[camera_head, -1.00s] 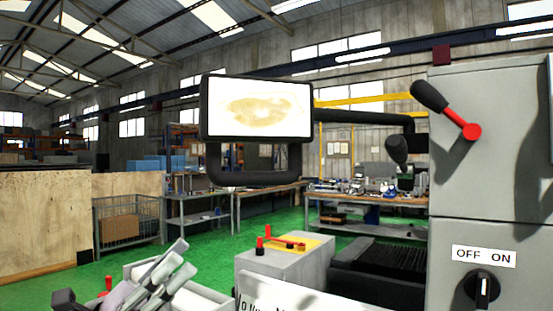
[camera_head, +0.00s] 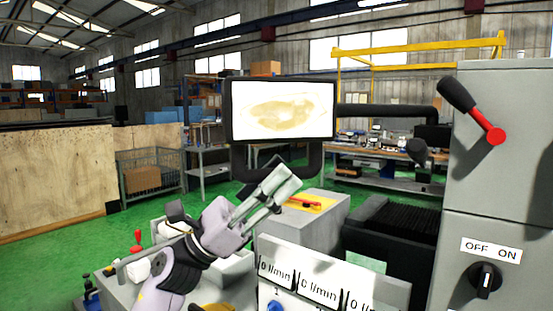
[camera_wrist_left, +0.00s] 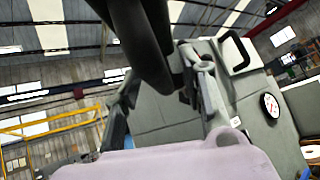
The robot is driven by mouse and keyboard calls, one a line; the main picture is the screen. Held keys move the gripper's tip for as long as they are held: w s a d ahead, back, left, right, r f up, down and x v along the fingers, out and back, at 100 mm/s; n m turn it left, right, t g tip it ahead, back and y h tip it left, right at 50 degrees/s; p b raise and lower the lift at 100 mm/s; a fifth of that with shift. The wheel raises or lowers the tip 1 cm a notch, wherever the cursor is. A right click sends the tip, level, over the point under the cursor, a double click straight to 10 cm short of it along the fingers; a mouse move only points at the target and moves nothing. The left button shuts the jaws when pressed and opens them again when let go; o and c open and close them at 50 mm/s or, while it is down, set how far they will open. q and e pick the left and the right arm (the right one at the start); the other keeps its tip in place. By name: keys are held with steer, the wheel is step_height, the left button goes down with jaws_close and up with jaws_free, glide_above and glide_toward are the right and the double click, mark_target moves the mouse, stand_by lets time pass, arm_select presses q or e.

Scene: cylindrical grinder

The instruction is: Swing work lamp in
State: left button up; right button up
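The work lamp (camera_head: 283,111) is a lit rectangular panel in a black frame, left of the grey machine cabinet in the head view. A black U-shaped handle (camera_head: 316,162) hangs below it, and a black arm (camera_head: 385,111) runs right from it. My left gripper (camera_head: 284,186) is at the handle's lower bar and overlaps it in this view. In the left wrist view, my left gripper's fingers (camera_wrist_left: 160,75) are apart, with thick black tubing (camera_wrist_left: 143,40) in front of and between them. I cannot tell whether they touch it. My right gripper is not in view.
The grey cabinet (camera_head: 505,150) with a red-and-black lever (camera_head: 473,110) and OFF/ON switch (camera_head: 485,281) stands right. A flow-label panel (camera_head: 315,270) and a grey box with a yellow top (camera_head: 310,205) lie below the lamp. Green floor (camera_head: 60,255) is open at left.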

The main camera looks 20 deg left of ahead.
arm_select(q)
steer(key=shift+w+d+r, duration=0.15)
steer(key=shift+d+r, duration=0.05)
steer(key=shift+c, duration=0.4)
jaws_close()
stand_by(0.5)
